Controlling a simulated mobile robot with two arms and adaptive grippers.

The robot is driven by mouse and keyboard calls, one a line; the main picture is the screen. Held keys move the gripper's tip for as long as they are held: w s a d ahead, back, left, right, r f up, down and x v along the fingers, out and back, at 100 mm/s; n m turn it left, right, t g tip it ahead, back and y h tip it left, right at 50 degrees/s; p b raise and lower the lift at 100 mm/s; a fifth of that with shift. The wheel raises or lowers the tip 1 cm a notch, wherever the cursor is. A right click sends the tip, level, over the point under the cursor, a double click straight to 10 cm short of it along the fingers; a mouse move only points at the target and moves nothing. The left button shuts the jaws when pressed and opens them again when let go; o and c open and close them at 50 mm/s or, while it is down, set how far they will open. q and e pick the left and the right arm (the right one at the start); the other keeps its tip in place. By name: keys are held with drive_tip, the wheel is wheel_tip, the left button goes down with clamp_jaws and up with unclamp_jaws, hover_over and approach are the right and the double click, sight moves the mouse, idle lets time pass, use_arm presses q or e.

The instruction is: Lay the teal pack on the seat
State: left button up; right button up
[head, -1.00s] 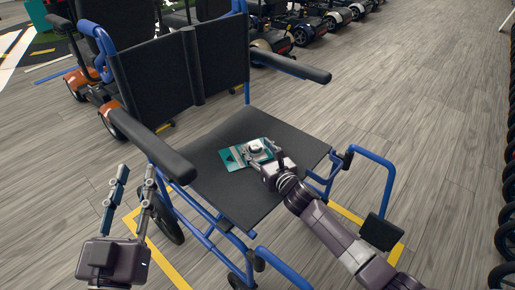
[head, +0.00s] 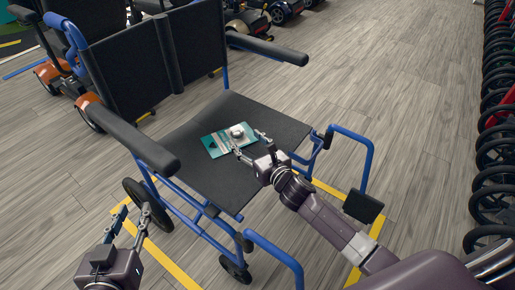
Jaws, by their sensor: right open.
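The teal pack (head: 213,147) lies flat on the black seat (head: 190,174) of a blue-framed wheelchair, near the middle of the seat. A pale band and a round whitish knob show on its top. My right gripper (head: 247,143) is open at the pack's right side, its fingers spread, with one fingertip close to the pack's near edge. I cannot tell whether that finger touches it. My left gripper (head: 131,219) is empty and open, low at the left beside the wheelchair, away from the pack.
The wheelchair's armrests (head: 133,145) flank the seat, and its footrest (head: 362,206) sticks out at the right. Scooters (head: 52,77) stand behind. A row of dark wheels (head: 493,150) lines the right edge. The wooden floor between is clear.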

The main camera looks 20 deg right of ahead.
drive_tip(key=p+v, duration=0.1)
drive_tip(key=v, duration=0.5)
drive_tip(key=shift+s+d+r, duration=0.1)
drive_tip(key=shift+s+r, duration=0.1)
drive_tip(key=shift+s, duration=0.05)
use_arm(q)
drive_tip(key=s+a+f+g+y, duration=0.1)
drive_tip(key=s+a+f+g, duration=0.1)
drive_tip(key=f, duration=0.4)
drive_tip(key=shift+s+f+g, duration=0.25)
drive_tip(key=shift+s+g, duration=0.65)
drive_tip(key=shift+s, duration=0.35)
